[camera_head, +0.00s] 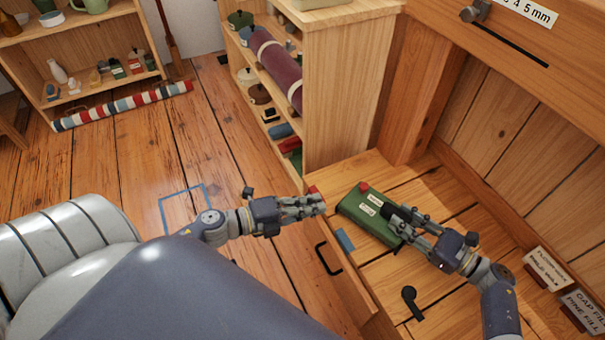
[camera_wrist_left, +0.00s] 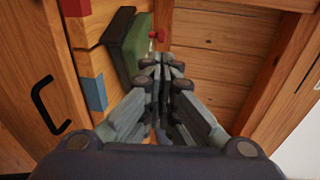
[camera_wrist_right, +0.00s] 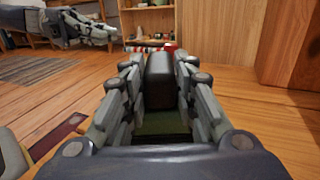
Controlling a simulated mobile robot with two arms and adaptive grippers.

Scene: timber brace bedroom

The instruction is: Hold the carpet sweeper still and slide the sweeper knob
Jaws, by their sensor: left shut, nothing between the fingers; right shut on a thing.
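The carpet sweeper is a green box (camera_head: 362,222) with pale labels, lying on the wooden surface in the head view. Its red sweeper knob (camera_head: 364,187) is at the far left end; it also shows in the left wrist view (camera_wrist_left: 157,36). My left gripper (camera_head: 321,203) is shut and empty, left of the sweeper and apart from the knob in the head view. Its fingertips point toward the knob end.
A drawer front with a black handle (camera_head: 327,260) edges the surface; a blue patch (camera_head: 344,240) and a red patch (camera_head: 313,190) are near it. A black hook-like piece (camera_head: 411,302) lies nearer. Labelled blocks (camera_head: 545,268) stand right. A shelf unit (camera_head: 345,100) rises behind.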

